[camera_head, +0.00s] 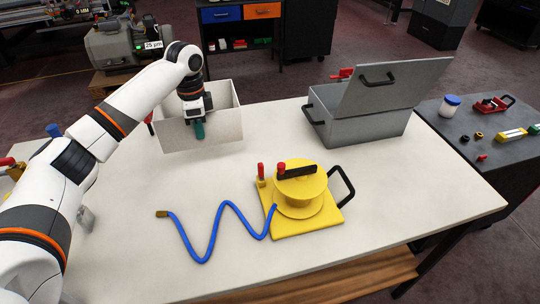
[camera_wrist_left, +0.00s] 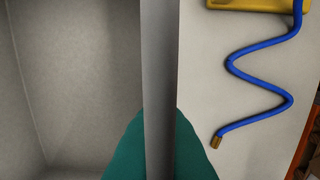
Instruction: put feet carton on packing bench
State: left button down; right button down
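The carton, an open light-grey box (camera_head: 220,128), is at the back left of the white table (camera_head: 120,195). No label shows on it, and whether its base touches the table is hard to tell. My left gripper (camera_head: 199,130) points down at its front wall, with a teal finger outside it. In the left wrist view, the teal fingers (camera_wrist_left: 160,150) lie against both sides of the wall (camera_wrist_left: 159,75), and the inside I see looks empty. A dark bench (camera_head: 455,130) stands at the right; I cannot tell which surface is the packing bench. My right gripper is not in view.
A yellow vacuum fixture (camera_head: 300,193) with a black handle and a blue hose (camera_head: 212,235) lies mid-table. A grey metal case (camera_head: 365,127) with a raised lid stands at the back right. The dark bench holds a jar (camera_head: 449,106), a red clamp (camera_head: 492,104) and small parts.

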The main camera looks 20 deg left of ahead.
pick_arm(q)
notch_tip(320, 180, down, 10)
jog(key=shift+r+p, duration=0.1)
jog(key=shift+p, duration=0.55)
jog(key=shift+s, duration=0.1)
jog(key=c, duration=1.6)
grip_release()
jog(key=shift+c, duration=0.2)
notch_tip(320, 180, up, 12)
jog(key=shift+b, duration=0.75)
jog(key=shift+r, duration=0.1)
